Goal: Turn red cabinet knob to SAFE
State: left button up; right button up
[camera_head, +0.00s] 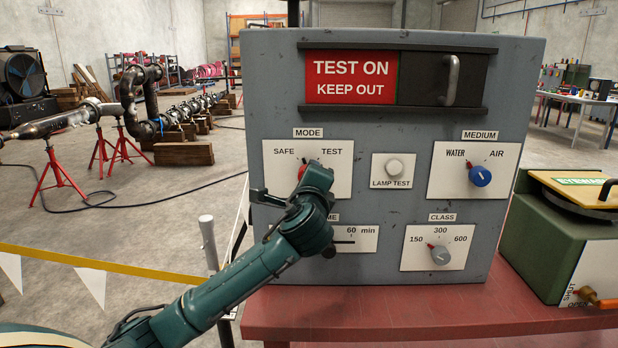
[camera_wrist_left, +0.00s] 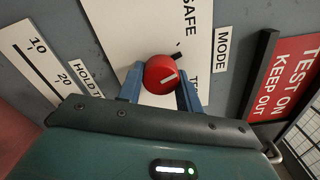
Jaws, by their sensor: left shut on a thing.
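The grey cabinet (camera_head: 390,130) carries a white MODE plate (camera_head: 338,185) marked SAFE at left and TEST at right. Its red knob (camera_head: 302,172) is mostly hidden behind my left wrist in the head view. In the left wrist view the red knob (camera_wrist_left: 160,72) is clear, with a white line on its face pointing up and right, between the two words; TEST is partly covered by a finger. My left gripper (camera_wrist_left: 160,86) is shut on the red knob, one blue-grey finger at each side. My right gripper is not in view.
Below is a timer plate (camera_head: 352,240), partly covered by my arm. A LAMP TEST button (camera_head: 394,168), blue MEDIUM knob (camera_head: 480,176) and grey CLASS knob (camera_head: 440,256) sit to the right. Above is a sliding TEST ON sign (camera_head: 351,79) with a handle. A green box (camera_head: 545,240) stands at right.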

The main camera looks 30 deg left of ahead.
pick_arm(q)
jog(key=shift+n, duration=1.9)
jog(key=o, duration=1)
jog(key=shift+r, duration=0.1)
jog(key=b+v, duration=0.1)
jog(key=v, duration=1.2)
